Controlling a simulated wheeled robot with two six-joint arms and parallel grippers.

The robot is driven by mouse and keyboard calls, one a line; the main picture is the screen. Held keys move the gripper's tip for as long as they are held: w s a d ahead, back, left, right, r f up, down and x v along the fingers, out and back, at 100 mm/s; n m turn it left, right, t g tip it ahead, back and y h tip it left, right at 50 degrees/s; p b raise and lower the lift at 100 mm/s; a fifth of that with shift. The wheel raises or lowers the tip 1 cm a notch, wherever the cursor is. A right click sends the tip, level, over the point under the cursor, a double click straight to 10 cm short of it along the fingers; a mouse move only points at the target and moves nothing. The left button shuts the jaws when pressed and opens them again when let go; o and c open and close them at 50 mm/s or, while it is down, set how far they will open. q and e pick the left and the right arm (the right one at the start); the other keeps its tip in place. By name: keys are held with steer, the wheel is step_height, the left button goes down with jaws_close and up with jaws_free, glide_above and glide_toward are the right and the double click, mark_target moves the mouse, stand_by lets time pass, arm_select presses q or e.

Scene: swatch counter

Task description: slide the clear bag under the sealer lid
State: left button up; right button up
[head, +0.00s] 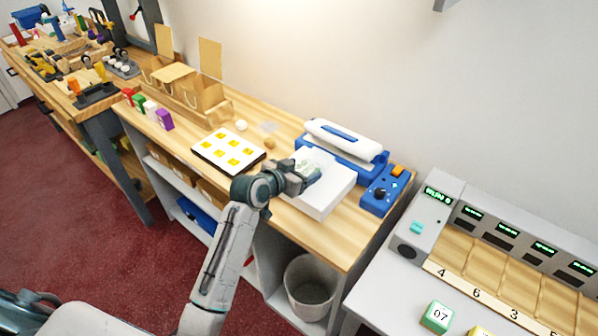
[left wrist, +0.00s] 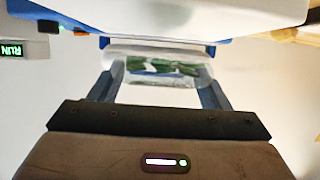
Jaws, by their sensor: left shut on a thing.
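The sealer (head: 372,165) is blue and stands at the back of the wooden counter. Its long white lid (head: 318,128) has a blue strip on top; I cannot tell how wide the gap under it is. A white block (head: 325,203) stands in front of the sealer. My left gripper (head: 312,172) is over this block, shut on the clear bag (head: 307,158). In the left wrist view the bag (left wrist: 160,68), with green contents, lies between the two fingers. Its far edge is close to the sealer, but I cannot tell whether it is under the lid.
A blue control box (head: 383,192) with an orange button and black knob is right of the sealer. A white board with yellow squares (head: 228,152) lies left of my gripper. A bin (head: 310,285) stands below the counter. A grey station (head: 440,205) is at right.

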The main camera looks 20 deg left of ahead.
mark_target(320, 159)
arm_select(q)
steer(key=shift+w+d+f+b, duration=0.1)
steer(key=shift+w+f+b, duration=0.2)
steer(key=shift+f+b, duration=0.4)
steer(key=shift+w+d+f+b, duration=0.1)
steer(key=shift+w+f+b, duration=0.15)
steer(key=shift+f+b, duration=0.4)
steer(key=shift+w+d, duration=0.2)
steer(key=shift+w, duration=0.3)
steer(key=shift+w+d, duration=0.15)
steer(key=shift+w, duration=0.3)
steer(key=shift+w+d+f+b, duration=0.15)
steer(key=shift+w+d, duration=0.15)
steer(key=shift+w, duration=0.6)
steer(key=shift+w+d+b, duration=0.15)
steer(key=shift+w+d, duration=0.2)
steer(key=shift+w, duration=0.5)
steer(key=shift+w+d+f+b, duration=0.15)
steer(key=shift+w+d, duration=0.15)
steer(key=shift+w, duration=0.6)
steer(key=shift+r, duration=0.1)
steer(key=o, duration=1.1)
steer(key=shift+c, duration=0.2)
